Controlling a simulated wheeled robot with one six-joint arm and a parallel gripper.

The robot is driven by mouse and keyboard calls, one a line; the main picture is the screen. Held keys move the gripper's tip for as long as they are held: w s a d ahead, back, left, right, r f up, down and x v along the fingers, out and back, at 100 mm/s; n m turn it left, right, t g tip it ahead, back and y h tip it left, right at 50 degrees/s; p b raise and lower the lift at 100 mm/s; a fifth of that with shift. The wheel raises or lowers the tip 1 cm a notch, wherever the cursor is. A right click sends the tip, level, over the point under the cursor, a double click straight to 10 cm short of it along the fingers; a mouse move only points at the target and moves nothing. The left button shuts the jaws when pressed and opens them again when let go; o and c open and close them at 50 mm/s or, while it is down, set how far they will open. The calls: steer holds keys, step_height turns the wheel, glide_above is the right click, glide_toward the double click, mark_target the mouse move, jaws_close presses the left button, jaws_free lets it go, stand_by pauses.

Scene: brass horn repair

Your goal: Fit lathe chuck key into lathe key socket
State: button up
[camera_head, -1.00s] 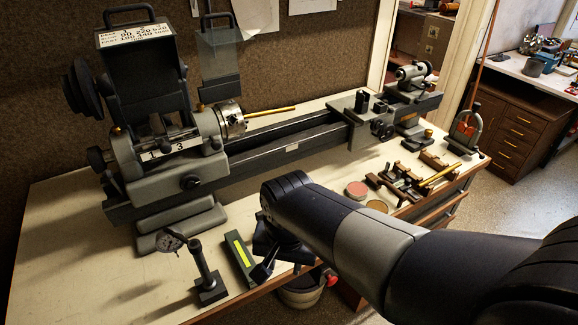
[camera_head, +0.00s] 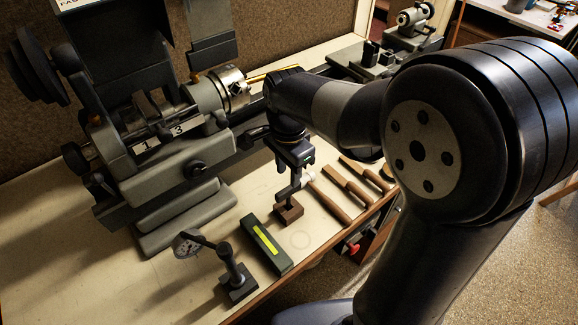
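The lathe chuck (camera_head: 232,88) is a silvery cylinder on the lathe's headstock. A yellow rod (camera_head: 272,74) sticks out from it to the right. I cannot make out the key socket for certain. A small brown block (camera_head: 288,210) sits on the bench in front of the lathe. A grey shaft with a pale-ended crossbar, which looks like the chuck key (camera_head: 292,191), rises over it. My gripper (camera_head: 294,174) points down just above the block, at the crossbar. The fingers are small and dark, so I cannot tell whether they are open or hold the key.
A green level with a yellow strip (camera_head: 265,244) and a dial gauge on a stand (camera_head: 236,282) are left of the block. Wooden-handled tools (camera_head: 331,203) lie to its right. The lathe headstock (camera_head: 185,165) stands behind. The bench's left front is clear.

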mark_target(288, 188)
step_height(288, 188, down, 7)
steer(key=b, duration=0.4)
steer(key=shift+r, duration=0.1)
jaws_close()
steer(key=shift+r, duration=0.2)
stand_by(0.4)
steer(key=shift+r+p, duration=2.25)
steer(key=shift+r, duration=0.4)
